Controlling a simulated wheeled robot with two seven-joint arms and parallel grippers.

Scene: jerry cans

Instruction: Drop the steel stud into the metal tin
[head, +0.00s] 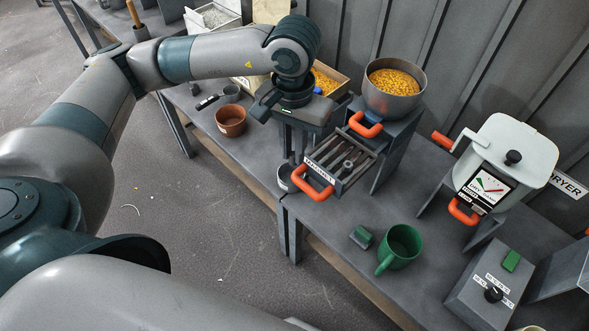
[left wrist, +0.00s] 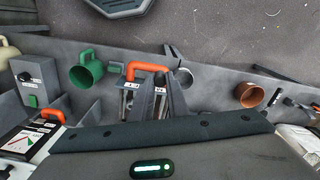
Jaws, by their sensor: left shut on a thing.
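My left gripper (head: 293,158) is shut, fingers pointing down, at the near left corner of the pulled-out magnet drawer. The steel stud between the fingertips is too small and hidden to make out clearly. The metal tin (head: 283,179) is a small round grey can on the table, just below the fingertips and partly covered by the drawer's orange handle (head: 313,189). In the left wrist view the tin (left wrist: 186,78) shows beside the fingers, with the orange handle (left wrist: 149,67) to its left. My right gripper is in neither view.
The drawer's grey bars (head: 352,158) carry a small dark metal piece. A bowl of yellow grain (head: 393,84) stands above it. A brown pot (head: 231,120) is to the left; a green mug (head: 400,246) and a small green-topped block (head: 361,237) are nearer. A pale dryer (head: 512,150) stands right.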

